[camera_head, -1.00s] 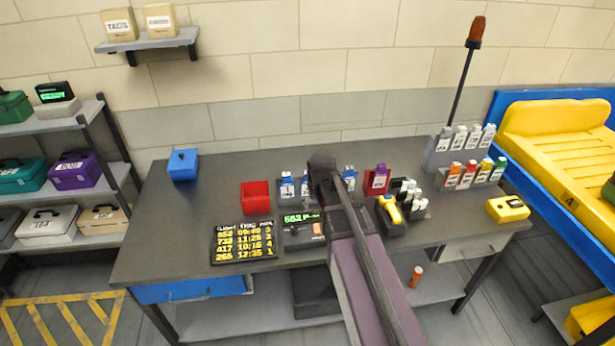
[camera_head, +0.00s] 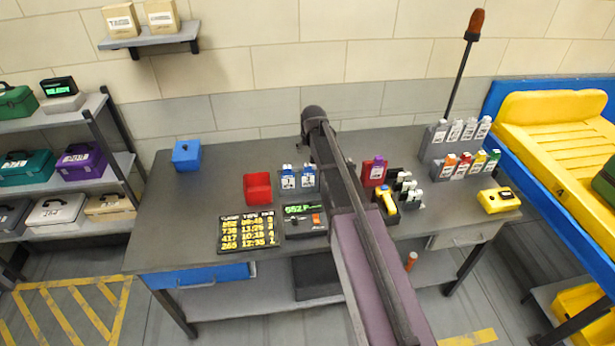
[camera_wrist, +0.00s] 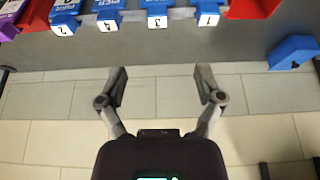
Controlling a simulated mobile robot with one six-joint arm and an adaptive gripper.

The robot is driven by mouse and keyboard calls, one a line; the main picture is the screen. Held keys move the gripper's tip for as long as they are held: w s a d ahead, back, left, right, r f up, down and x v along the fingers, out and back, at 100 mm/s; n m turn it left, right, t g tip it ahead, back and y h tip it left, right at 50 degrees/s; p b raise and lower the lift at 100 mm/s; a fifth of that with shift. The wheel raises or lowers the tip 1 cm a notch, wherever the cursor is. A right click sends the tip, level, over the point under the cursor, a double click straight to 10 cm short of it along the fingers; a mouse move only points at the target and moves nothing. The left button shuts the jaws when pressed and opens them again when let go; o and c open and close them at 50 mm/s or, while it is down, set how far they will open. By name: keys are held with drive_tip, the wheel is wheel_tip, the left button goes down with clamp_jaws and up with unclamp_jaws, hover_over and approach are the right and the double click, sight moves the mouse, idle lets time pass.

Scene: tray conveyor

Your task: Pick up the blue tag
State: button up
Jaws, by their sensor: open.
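Blue tags with white number labels stand in a row on the grey table. Two show in the head view: one blue tag (camera_head: 288,178) and another beside it (camera_head: 308,177). In the wrist view several blue tags line the top edge, labelled 4 (camera_wrist: 108,12), 3 (camera_wrist: 157,10) and 1 (camera_wrist: 207,8), with one more (camera_wrist: 65,12) at left. My gripper (camera_wrist: 160,76) is open and empty, its fingers apart from the tags. In the head view my arm crosses the table and hides part of the row; the gripper itself is not clear there.
A red bin (camera_head: 257,188) and a blue box (camera_head: 187,155) stand left of the tags. A board with yellow text (camera_head: 248,231) lies in front. A red holder (camera_head: 374,170), a yellow-handled tool (camera_head: 387,202) and a grey rack (camera_head: 437,142) stand to the right.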

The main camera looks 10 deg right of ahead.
sight(308, 164)
drive_tip(key=shift+f, duration=0.1)
drive_tip(key=b+x, duration=0.7)
drive_tip(key=x, duration=0.1)
drive_tip(key=shift+b, duration=0.3)
drive_tip(key=shift+w+f, duration=0.15)
drive_tip(key=shift+f+b, duration=0.15)
drive_tip(key=shift+b, duration=0.15)
drive_tip(key=b+x, duration=0.2)
drive_tip(key=x, duration=0.1)
drive_tip(key=shift+w+d+b, duration=0.2)
drive_tip(key=shift+w+b, duration=0.1)
drive_tip(key=shift+b, duration=0.1)
drive_tip(key=shift+b+x, duration=0.75)
drive_tip(key=shift+x, duration=0.1)
clamp_jaws()
